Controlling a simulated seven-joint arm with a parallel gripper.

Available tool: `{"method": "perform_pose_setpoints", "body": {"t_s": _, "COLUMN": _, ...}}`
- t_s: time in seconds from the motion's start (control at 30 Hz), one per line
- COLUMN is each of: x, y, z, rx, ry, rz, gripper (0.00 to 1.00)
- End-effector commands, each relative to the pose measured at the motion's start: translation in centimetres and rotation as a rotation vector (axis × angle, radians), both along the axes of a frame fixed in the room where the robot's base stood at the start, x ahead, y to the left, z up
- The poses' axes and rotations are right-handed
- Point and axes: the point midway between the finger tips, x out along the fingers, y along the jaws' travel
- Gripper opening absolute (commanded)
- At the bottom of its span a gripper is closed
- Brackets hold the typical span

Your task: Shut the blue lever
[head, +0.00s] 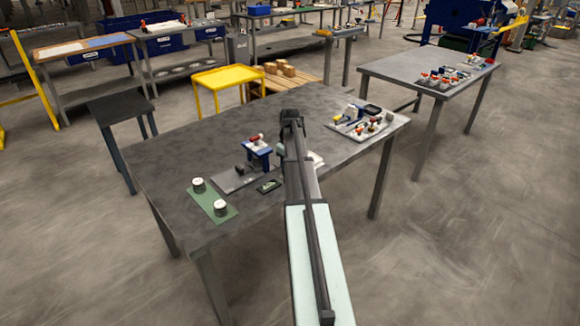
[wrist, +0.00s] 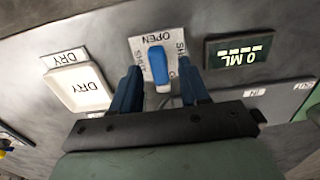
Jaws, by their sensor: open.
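The blue lever (wrist: 158,66) shows in the wrist view on a white plate (wrist: 150,40) marked OPEN at the top and SHUT at both sides. Its handle points up toward OPEN. My gripper (wrist: 160,72) is open, with one blue finger on each side of the lever. Gaps show between fingers and lever; I cannot tell whether either touches it. In the head view my gripper (head: 291,118) is over the grey table (head: 190,145), and I cannot make out the lever, which seems hidden by my arm.
In the head view a blue press (head: 258,150) and a green mat (head: 208,206) with two pots stand left of my arm. A tray (head: 345,128) is right.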

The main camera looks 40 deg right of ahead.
Motion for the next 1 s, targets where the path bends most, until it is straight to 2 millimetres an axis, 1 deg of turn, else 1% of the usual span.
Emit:
{"method": "perform_pose_setpoints", "body": {"t_s": 0.03, "x": 0.00, "y": 0.00, "z": 0.01, "rx": 0.000, "ry": 0.000, "rz": 0.000, "gripper": 0.45}}
{"method": "perform_pose_setpoints", "body": {"t_s": 0.07, "x": 0.00, "y": 0.00, "z": 0.02, "rx": 0.000, "ry": 0.000, "rz": 0.000, "gripper": 0.42}}
{"method": "perform_pose_setpoints", "body": {"t_s": 0.5, "x": 0.00, "y": 0.00, "z": 0.04, "rx": 0.000, "ry": 0.000, "rz": 0.000, "gripper": 0.00}}
{"method": "perform_pose_setpoints", "body": {"t_s": 0.83, "x": 0.00, "y": 0.00, "z": 0.04, "rx": 0.000, "ry": 0.000, "rz": -0.015, "gripper": 0.00}}
{"method": "perform_pose_setpoints", "body": {"t_s": 1.0, "x": 0.00, "y": 0.00, "z": 0.04, "rx": 0.000, "ry": 0.000, "rz": -0.076, "gripper": 0.00}}
